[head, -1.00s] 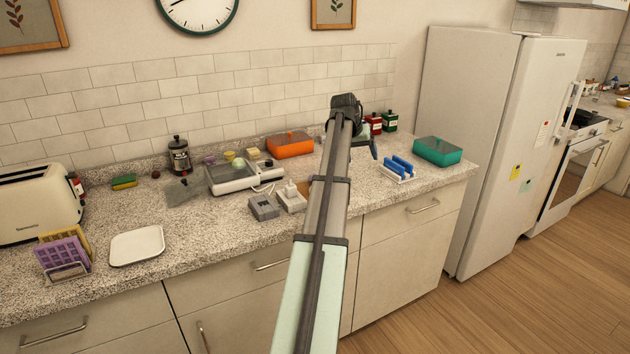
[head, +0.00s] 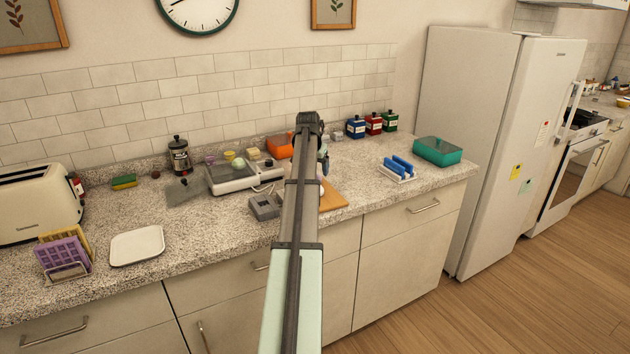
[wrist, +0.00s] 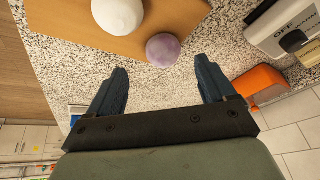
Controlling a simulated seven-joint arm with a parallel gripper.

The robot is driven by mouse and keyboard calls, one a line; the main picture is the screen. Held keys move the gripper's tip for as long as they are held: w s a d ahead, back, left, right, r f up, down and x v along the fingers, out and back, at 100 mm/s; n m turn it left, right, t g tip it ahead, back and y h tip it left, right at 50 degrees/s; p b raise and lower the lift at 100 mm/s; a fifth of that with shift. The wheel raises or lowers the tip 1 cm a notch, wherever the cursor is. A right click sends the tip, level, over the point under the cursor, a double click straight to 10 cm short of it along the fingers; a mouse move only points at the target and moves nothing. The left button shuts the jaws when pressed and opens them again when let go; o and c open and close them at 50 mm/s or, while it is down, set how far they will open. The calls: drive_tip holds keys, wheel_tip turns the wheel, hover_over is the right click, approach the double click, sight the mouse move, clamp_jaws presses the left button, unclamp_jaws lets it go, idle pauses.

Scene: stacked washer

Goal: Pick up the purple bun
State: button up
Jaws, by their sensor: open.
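The purple bun (wrist: 163,50) is round and pale purple. In the wrist view it sits at the edge of a wooden board (wrist: 75,32), just beyond the fingertips and between their lines. My gripper (wrist: 161,64) is open and empty, one finger low to each side of the bun in the picture. I cannot tell the remaining gap. A larger white round item (wrist: 118,12) lies on the board close by. In the head view my arm hides the purple bun, and the board (head: 333,198) shows to the arm's right.
An orange box (head: 277,148) and a grey appliance with an OFF label (wrist: 290,28) stand near the gripper. Blue, red and green bottles (head: 373,125) stand at the back. A blue-topped rack (head: 397,170) and a teal box (head: 438,151) are to the right.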

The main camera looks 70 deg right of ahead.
drive_tip(key=shift+w+x, duration=0.1)
drive_tip(key=shift+x, duration=1.45)
drive_tip(key=shift+w+x, duration=0.15)
drive_tip(key=shift+x, duration=1.4)
drive_tip(key=shift+c, duration=0.4)
drive_tip(key=c, duration=1)
